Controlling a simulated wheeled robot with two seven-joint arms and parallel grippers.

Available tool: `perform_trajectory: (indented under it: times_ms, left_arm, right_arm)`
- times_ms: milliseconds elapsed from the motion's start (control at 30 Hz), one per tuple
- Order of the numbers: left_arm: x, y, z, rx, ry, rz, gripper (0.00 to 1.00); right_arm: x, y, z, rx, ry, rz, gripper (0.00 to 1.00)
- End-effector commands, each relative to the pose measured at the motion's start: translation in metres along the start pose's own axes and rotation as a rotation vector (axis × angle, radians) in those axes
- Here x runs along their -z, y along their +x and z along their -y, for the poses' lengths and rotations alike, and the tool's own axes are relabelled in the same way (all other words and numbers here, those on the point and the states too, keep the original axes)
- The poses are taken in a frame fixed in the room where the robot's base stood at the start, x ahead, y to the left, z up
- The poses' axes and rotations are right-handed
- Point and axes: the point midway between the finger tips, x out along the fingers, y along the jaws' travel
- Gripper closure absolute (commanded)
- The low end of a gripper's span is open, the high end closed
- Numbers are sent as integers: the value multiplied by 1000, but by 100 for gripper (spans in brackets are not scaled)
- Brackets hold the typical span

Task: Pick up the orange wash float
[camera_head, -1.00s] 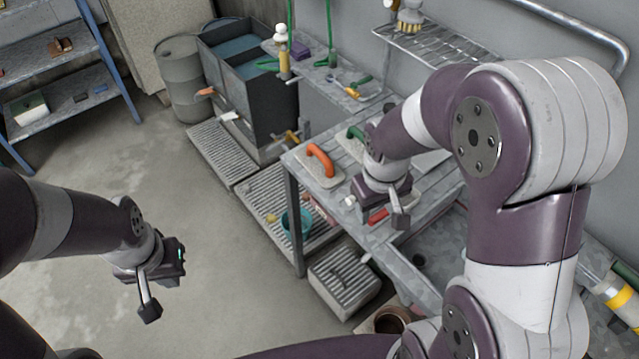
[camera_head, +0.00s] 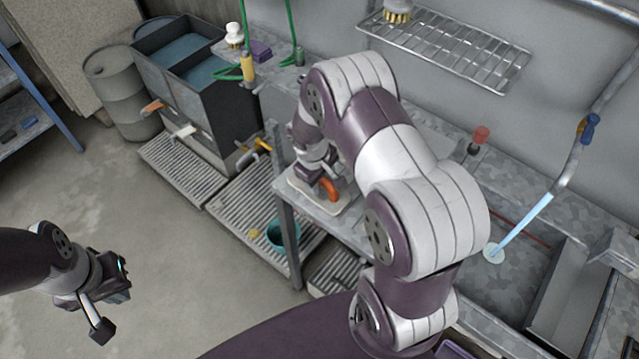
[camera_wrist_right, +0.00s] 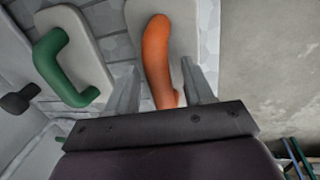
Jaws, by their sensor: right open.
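The orange wash float has a curved orange handle (camera_wrist_right: 158,60) on a pale flat board (camera_wrist_right: 188,18), lying on the metal bench. In the head view its handle (camera_head: 330,188) shows just beside my right gripper, with part of the board (camera_head: 318,204) below it. My right gripper (camera_wrist_right: 160,85) is open in the wrist view, with one finger on each side of the lower part of the handle. I cannot tell whether the fingers touch it. My left gripper (camera_head: 108,302) hangs over the floor at the lower left, far from the float; its fingers are unclear.
A float with a green handle (camera_wrist_right: 62,66) lies to the left of the orange one in the wrist view. A wire rack (camera_head: 450,52) is on the wall. A teal bucket (camera_head: 284,236) stands below the bench. Open floor lies at the left.

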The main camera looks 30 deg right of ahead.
Motion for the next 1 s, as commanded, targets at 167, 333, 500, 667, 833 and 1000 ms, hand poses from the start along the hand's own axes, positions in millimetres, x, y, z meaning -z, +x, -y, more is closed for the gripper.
perform_trajectory:
  times_ms: [167, 333, 500, 667, 833, 1000]
  left_arm:
    - [0, 0, 0, 0, 0, 0, 100]
    - [0, 0, 0, 0, 0, 0, 100]
    - [0, 0, 0, 0, 0, 0, 100]
    - [0, 0, 0, 0, 0, 0, 100]
    - [0, 3, 0, 0, 0, 0, 100]
    - [-1, 8, 0, 0, 0, 0, 100]
  right_arm:
    - [1, 2, 0, -1, 1, -2, 48]
    - [1, 2, 0, 0, 1, -2, 87]
    - [1, 2, 0, -1, 1, -2, 100]
    - [1, 1, -1, -1, 1, -3, 100]
    - [2, -11, -3, -2, 1, -5, 100]
    - [-1, -40, -10, -2, 4, -6, 100]
